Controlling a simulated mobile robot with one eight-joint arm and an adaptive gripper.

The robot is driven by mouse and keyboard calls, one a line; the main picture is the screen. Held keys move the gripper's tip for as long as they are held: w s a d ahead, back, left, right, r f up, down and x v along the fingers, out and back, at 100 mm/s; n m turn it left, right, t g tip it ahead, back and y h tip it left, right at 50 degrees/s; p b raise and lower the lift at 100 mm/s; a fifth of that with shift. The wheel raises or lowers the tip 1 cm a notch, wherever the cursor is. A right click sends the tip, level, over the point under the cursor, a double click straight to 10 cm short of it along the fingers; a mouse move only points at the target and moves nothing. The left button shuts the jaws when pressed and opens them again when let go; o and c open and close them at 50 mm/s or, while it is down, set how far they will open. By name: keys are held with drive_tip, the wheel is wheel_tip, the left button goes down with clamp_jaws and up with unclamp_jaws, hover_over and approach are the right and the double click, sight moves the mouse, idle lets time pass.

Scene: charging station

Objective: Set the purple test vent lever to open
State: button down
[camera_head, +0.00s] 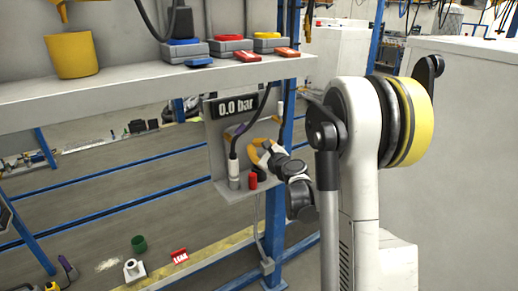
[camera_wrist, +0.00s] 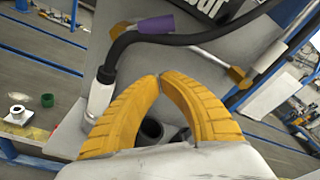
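The purple test vent lever (camera_wrist: 156,25) is a purple grip at the upper middle of the wrist view. A thin metal rod (camera_wrist: 205,56) runs right from near it to a brass fitting (camera_wrist: 238,77). A black hose crosses close to the grip and rod. In the head view the purple grip (camera_head: 233,132) shows small on the grey panel (camera_head: 217,150). My gripper (camera_wrist: 160,78) has its two yellow fingertips together, with nothing seen between them. It is below the lever and apart from it in the wrist view. In the head view my gripper (camera_head: 258,148) is in front of the panel.
A black hose ends in a white connector (camera_head: 233,168) left of my gripper. A red cap (camera_head: 253,180) stands beside it on the panel's ledge. A display (camera_head: 237,107) reads 0.0 bar. A shelf (camera_head: 150,84) spans above the panel. A blue post (camera_head: 276,215) stands to the right.

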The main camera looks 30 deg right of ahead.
sight(240, 130)
drive_tip(key=w+a+r, duration=0.2)
drive_tip(key=w, duration=0.1)
drive_tip(key=shift+r+p, duration=0.3)
drive_tip(key=shift+a+r, duration=0.1)
